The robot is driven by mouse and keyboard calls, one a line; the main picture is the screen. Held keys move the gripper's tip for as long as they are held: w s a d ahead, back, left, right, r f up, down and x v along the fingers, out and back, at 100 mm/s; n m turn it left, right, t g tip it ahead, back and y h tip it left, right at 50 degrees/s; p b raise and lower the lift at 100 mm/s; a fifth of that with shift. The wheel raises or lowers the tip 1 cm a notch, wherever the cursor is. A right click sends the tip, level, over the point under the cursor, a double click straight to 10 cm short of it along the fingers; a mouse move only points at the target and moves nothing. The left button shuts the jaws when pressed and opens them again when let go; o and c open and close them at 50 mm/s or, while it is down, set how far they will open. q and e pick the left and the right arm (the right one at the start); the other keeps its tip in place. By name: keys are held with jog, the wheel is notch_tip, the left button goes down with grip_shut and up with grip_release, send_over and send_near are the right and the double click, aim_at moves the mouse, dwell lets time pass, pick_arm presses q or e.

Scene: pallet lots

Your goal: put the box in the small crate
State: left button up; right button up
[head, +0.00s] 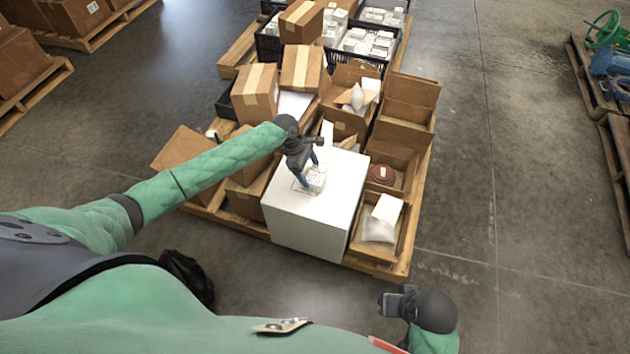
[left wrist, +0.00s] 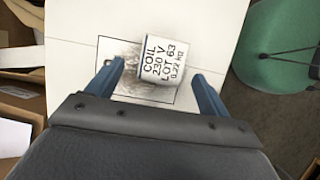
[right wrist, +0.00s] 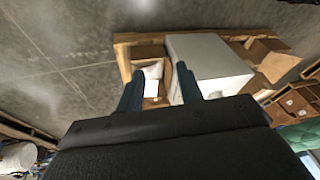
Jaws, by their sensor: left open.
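The small white box (left wrist: 160,55), labelled "COIL 230 V LOT 63", lies on top of a large white block, over a black square outline. It also shows in the head view (head: 317,181). My left gripper (head: 309,174) is above it, pointing down. In the left wrist view its two fingers are open, one on each side of the box, with gaps visible. My right gripper (head: 390,303) is empty, its fingers apart, away from the pallet. Black crates (head: 268,44) holding white boxes stand at the far end; I cannot tell which crate is the small one.
The large white block (head: 305,238) stands at the pallet's near edge. Open cardboard boxes (head: 402,128) line its right side, and closed cartons (head: 254,92) stand behind it. The wooden pallet (head: 400,266) rests on grey floor, clear to the right (head: 500,200).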

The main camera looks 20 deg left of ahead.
aim_at(314, 177)
pick_arm(q)
jog(key=shift+p+x, duration=0.4)
jog(key=shift+x, duration=2.15)
jog(key=shift+s+d+r, duration=0.1)
jog(key=shift+d+r, duration=0.05)
jog(key=shift+d, duration=0.05)
jog(key=c, duration=1.3)
